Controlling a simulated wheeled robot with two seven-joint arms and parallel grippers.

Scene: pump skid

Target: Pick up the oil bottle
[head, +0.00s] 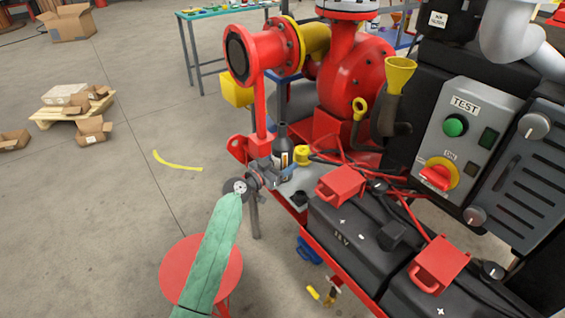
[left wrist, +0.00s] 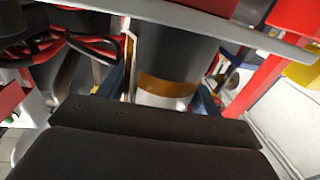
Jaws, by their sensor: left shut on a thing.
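The oil bottle (head: 283,142) is dark with a narrow neck and a pale label. It stands upright at the near left corner of the red pump skid. My left gripper (head: 281,168) reaches it from the front left, at the end of my green-sleeved arm, and is shut on its lower part. In the left wrist view the bottle (left wrist: 168,88) fills the space between the two blue-edged fingers (left wrist: 162,98), its orange and white band facing me. Its top is cut off there, and I cannot tell whether its base touches the skid. My right gripper is in neither view.
A yellow-capped container (head: 302,155) stands close right of the bottle. The red pump (head: 350,75) rises behind, and a black battery (head: 350,228) with red clamps lies to the right. A red round stool (head: 232,262) is below my arm.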

